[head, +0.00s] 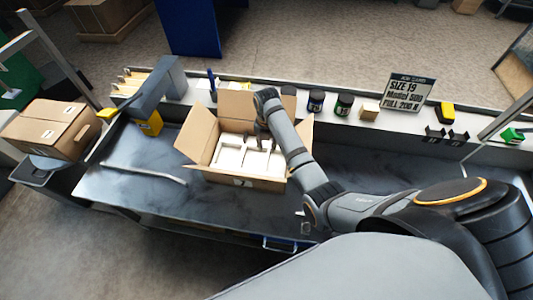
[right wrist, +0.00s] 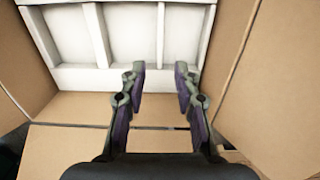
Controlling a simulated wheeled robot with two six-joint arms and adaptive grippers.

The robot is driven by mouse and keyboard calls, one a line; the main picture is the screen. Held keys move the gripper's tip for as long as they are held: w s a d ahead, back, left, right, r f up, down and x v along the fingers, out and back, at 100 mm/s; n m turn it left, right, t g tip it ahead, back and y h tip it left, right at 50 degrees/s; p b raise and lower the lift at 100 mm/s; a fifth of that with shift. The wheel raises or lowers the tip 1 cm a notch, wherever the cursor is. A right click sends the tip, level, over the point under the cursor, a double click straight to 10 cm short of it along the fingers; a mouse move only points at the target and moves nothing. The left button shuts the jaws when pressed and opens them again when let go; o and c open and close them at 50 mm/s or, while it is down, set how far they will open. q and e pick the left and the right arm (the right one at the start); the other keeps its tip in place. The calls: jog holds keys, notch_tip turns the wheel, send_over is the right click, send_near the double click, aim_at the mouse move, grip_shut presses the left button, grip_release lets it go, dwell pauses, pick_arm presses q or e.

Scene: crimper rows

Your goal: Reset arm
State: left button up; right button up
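My right arm reaches in from the right in the head view and bends over an open cardboard box (head: 239,179) on the dark workbench. My right gripper (head: 264,140) points down over the box; the arm partly hides it. In the right wrist view the two fingers of the gripper (right wrist: 160,75) are apart, with nothing between them. A white divided insert (right wrist: 112,77) lies beyond the fingertips, and its visible compartments look empty. I cannot tell whether the fingertips touch the insert. My left gripper is not in view.
Box flaps (head: 199,132) stand out around the gripper. A closed carton (head: 45,130) sits at the left. A back shelf holds dark jars (head: 344,105), a sign (head: 408,92) and small parts. The bench (head: 130,187) left of the box is mostly clear, except for a thin grey strip (head: 143,173).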

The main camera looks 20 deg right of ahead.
jog(key=shift+r, duration=1.2)
jog(key=shift+r, duration=0.1)
